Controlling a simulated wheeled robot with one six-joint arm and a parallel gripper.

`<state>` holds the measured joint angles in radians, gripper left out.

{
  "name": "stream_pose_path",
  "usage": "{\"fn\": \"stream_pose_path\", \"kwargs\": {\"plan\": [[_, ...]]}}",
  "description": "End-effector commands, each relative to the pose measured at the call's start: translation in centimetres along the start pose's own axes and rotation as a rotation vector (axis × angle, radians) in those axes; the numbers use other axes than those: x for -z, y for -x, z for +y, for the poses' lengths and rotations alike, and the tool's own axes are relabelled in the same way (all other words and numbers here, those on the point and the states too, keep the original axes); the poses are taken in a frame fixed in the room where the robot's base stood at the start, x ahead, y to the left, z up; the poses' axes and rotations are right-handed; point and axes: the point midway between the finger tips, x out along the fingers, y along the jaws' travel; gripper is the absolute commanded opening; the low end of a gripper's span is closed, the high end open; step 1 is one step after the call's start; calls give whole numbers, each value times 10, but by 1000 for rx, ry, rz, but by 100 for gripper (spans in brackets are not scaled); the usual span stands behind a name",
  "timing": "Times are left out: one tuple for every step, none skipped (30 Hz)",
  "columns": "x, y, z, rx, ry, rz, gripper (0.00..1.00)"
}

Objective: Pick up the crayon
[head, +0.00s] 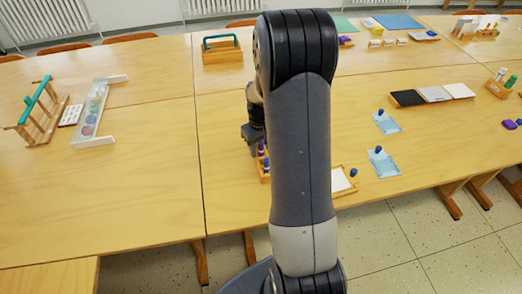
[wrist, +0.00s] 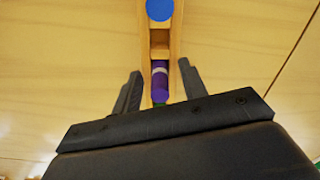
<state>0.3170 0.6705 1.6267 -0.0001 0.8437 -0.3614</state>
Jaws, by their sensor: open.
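A purple crayon (wrist: 160,82) with a pale band lies in a narrow wooden holder (wrist: 175,42) in the wrist view. My gripper (wrist: 160,70) is open, with one finger on each side of the crayon and holder. I cannot tell how far above the crayon the fingertips are. A sliver of green shows below the crayon, mostly hidden by my gripper body. In the head view, the holder (head: 265,178) sits near the table's front edge, partly hidden by my arm; purple and blue pieces show in it, below my gripper (head: 252,140).
A round blue piece (wrist: 160,9) stands at the holder's far end. In the head view, a framed white sheet (head: 341,180) and blue cards with knobs (head: 383,164) lie to the right. A wooden rack (head: 38,112) stands far left.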

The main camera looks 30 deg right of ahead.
Motion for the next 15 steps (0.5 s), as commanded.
{"fn": "stream_pose_path", "kwargs": {"plan": [[0,0,0,0,0,0,41],[0,0,0,0,0,0,41],[0,0,0,0,0,0,41],[0,0,0,0,0,0,40],[0,0,0,0,0,0,37],[0,0,0,0,0,0,34],[0,0,0,0,0,0,32],[0,0,0,0,0,0,29],[0,0,0,0,0,0,26],[0,0,0,0,0,0,24],[0,0,0,0,0,0,21],[0,0,0,0,0,0,18],[0,0,0,0,0,0,15],[0,0,0,0,0,0,13],[0,0,0,0,0,0,10]]}}
